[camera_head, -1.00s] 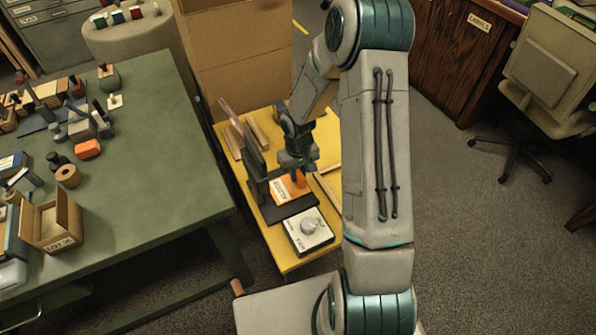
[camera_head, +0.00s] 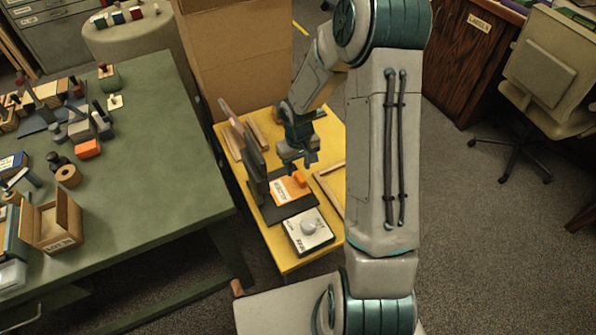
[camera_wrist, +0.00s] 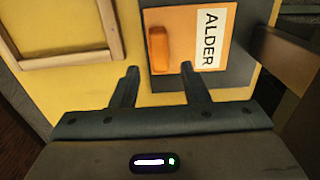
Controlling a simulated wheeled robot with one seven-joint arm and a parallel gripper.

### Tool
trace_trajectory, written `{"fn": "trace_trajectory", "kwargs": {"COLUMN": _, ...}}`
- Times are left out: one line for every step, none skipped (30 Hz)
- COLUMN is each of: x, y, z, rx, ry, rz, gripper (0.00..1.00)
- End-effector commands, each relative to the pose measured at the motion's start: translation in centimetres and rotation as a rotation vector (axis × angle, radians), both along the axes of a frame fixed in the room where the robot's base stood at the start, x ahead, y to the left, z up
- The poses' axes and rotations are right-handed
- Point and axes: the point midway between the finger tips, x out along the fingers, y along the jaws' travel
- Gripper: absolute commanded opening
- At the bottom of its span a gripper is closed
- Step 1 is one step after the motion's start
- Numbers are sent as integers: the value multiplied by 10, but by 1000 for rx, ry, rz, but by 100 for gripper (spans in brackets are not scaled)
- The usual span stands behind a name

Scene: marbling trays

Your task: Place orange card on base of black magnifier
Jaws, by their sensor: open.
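The orange card (camera_head: 280,193) lies flat on the dark base (camera_head: 292,209) of the black magnifier, whose upright part (camera_head: 257,165) stands at the left. The card has a raised orange grip block (camera_head: 300,178) and a white label. In the wrist view the card (camera_wrist: 183,20) shows the label "ALDER", with its block (camera_wrist: 158,48) on it and the dark base (camera_wrist: 237,68) around it. My gripper (camera_head: 303,166) is open and empty, a little above and behind the card. In the wrist view its fingertips (camera_wrist: 160,69) are apart and clear of the block.
A white box with a round knob (camera_head: 310,234) stands in front of the base on the yellow table (camera_head: 283,260). A wooden frame (camera_head: 328,190) lies to the right. A green table (camera_head: 150,170) with many small items stands at the left.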

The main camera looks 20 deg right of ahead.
Motion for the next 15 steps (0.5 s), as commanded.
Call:
{"fn": "trace_trajectory", "kwargs": {"x": 1, "y": -1, "z": 12, "rx": -1, "ry": -6, "rz": 0, "gripper": 41}}
{"fn": "trace_trajectory", "kwargs": {"x": 1, "y": -1, "z": 18, "rx": -1, "ry": -5, "rz": -1, "gripper": 41}}
{"fn": "trace_trajectory", "kwargs": {"x": 1, "y": -1, "z": 27, "rx": -1, "ry": -5, "rz": -1, "gripper": 41}}
{"fn": "trace_trajectory", "kwargs": {"x": 1, "y": -1, "z": 33, "rx": -2, "ry": -5, "rz": 0, "gripper": 41}}
{"fn": "trace_trajectory", "kwargs": {"x": 1, "y": 0, "z": 38, "rx": -1, "ry": -5, "rz": 0, "gripper": 41}}
{"fn": "trace_trajectory", "kwargs": {"x": 1, "y": 0, "z": 46, "rx": -1, "ry": -4, "rz": -1, "gripper": 41}}
{"fn": "trace_trajectory", "kwargs": {"x": 1, "y": -1, "z": 51, "rx": -1, "ry": -4, "rz": 0, "gripper": 41}}
{"fn": "trace_trajectory", "kwargs": {"x": 1, "y": -1, "z": 56, "rx": -1, "ry": -4, "rz": 0, "gripper": 41}}
{"fn": "trace_trajectory", "kwargs": {"x": 0, "y": 0, "z": 62, "rx": 0, "ry": -3, "rz": -1, "gripper": 41}}
{"fn": "trace_trajectory", "kwargs": {"x": 0, "y": 0, "z": 66, "rx": 0, "ry": -3, "rz": -1, "gripper": 41}}
{"fn": "trace_trajectory", "kwargs": {"x": 0, "y": -1, "z": 70, "rx": -1, "ry": -3, "rz": 0, "gripper": 41}}
{"fn": "trace_trajectory", "kwargs": {"x": 0, "y": 0, "z": 74, "rx": -2, "ry": -2, "rz": 0, "gripper": 41}}
{"fn": "trace_trajectory", "kwargs": {"x": 1, "y": 0, "z": 76, "rx": -1, "ry": -2, "rz": 0, "gripper": 41}}
{"fn": "trace_trajectory", "kwargs": {"x": 0, "y": 0, "z": 78, "rx": -1, "ry": -2, "rz": 0, "gripper": 41}}
{"fn": "trace_trajectory", "kwargs": {"x": 0, "y": 0, "z": 81, "rx": -1, "ry": -1, "rz": 0, "gripper": 41}}
